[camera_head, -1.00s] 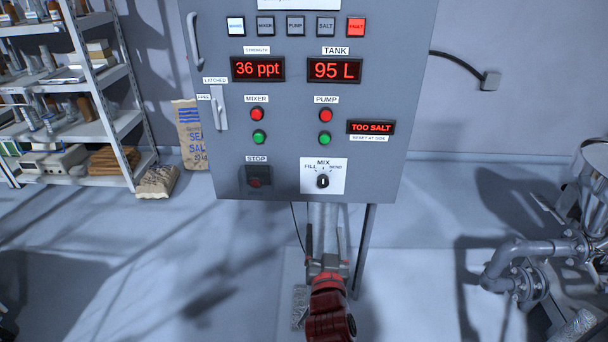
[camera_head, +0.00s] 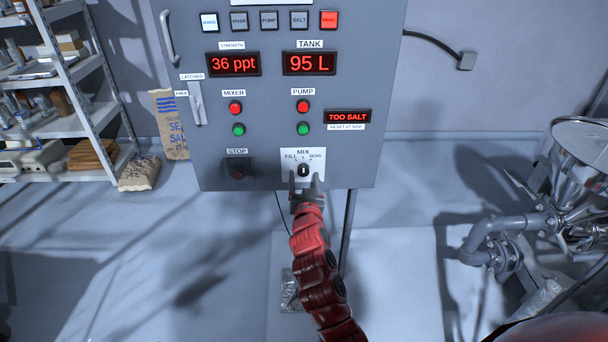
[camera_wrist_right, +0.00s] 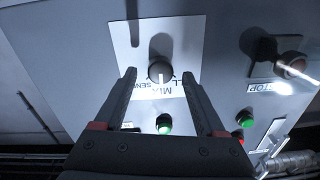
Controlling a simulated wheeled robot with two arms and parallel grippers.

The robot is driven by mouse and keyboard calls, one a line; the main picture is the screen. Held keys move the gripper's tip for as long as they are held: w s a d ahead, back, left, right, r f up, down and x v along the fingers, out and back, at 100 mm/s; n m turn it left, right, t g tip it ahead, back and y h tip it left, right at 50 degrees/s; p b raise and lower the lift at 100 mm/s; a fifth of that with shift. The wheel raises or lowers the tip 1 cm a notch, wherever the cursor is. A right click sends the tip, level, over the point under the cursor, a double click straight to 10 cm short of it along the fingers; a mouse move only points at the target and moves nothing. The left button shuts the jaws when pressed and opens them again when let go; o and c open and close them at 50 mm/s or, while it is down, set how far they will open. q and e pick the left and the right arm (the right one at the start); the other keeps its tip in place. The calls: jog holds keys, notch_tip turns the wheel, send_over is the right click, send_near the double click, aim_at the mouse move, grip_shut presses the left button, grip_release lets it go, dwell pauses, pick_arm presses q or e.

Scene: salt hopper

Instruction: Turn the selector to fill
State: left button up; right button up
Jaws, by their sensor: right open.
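The selector (camera_head: 303,170) is a small black knob with a white pointer line on a white plate marked FILL, MIX and SEND, low on the grey control panel. In the head view its pointer looks upright, toward MIX. My right gripper (camera_head: 304,182) is at the plate, with its fingertips on either side of the knob's lower part. In the right wrist view the knob (camera_wrist_right: 160,71) shows between and just beyond the open fingertips (camera_wrist_right: 158,76). I cannot tell whether either finger touches it. My left gripper is not in view.
Left of the selector is the STOP button (camera_head: 238,172). Above it are the green pump button (camera_head: 303,128) and a lit TOO SALT sign (camera_head: 347,116). The displays read 36 ppt and 95 L. Pipework (camera_head: 490,240) stands at right, shelving (camera_head: 75,120) at left.

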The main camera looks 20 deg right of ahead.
jog(key=shift+w+d+r, duration=0.1)
jog(key=shift+w+d, duration=0.05)
jog(key=shift+w, duration=0.35)
grip_shut()
